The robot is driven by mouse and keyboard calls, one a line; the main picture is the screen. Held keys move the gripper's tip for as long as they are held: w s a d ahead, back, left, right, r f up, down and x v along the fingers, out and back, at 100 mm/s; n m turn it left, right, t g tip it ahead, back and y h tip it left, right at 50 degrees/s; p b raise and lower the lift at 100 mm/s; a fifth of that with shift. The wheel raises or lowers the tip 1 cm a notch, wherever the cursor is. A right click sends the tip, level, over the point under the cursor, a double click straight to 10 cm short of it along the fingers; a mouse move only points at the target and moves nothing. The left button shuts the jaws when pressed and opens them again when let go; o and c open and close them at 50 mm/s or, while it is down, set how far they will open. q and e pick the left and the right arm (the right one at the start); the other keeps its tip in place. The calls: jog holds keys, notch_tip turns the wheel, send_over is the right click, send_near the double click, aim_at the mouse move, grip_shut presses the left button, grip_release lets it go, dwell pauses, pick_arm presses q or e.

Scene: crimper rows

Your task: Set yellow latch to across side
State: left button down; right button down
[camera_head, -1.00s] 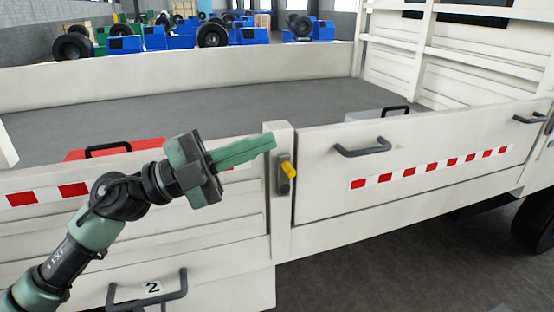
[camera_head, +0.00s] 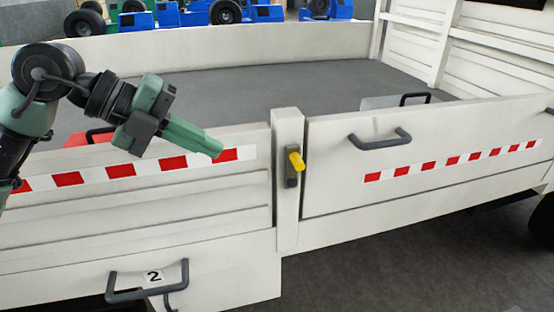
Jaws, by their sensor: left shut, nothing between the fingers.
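The yellow latch (camera_head: 296,160) sits on a dark plate on the white post between two side panels of the truck bed. Its yellow handle points toward me and a little up and left. My left gripper (camera_head: 216,150) is shut and empty. It is to the left of the latch and apart from it, in front of the left panel, with its fingers pointing right and slightly down. My right gripper is not in view.
The right panel (camera_head: 430,190) has a dark handle (camera_head: 380,139) and a red-white strip. A dark handle (camera_head: 147,281) by a "2" label is at the lower left. A red case (camera_head: 76,141) and a grey case (camera_head: 388,102) stand in the bed.

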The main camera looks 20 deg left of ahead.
pick_arm(q)
jog(key=shift+d, duration=0.1)
jog(key=p, duration=0.4)
send_near(295, 173)
jog(key=s+d, duration=0.2)
jog(key=s, duration=0.1)
jog(key=shift+w+d+f+p, duration=0.25)
jog(key=shift+w+d+p, duration=0.6)
jog(key=shift+w+d, duration=0.35)
jog(key=shift+a, duration=0.1)
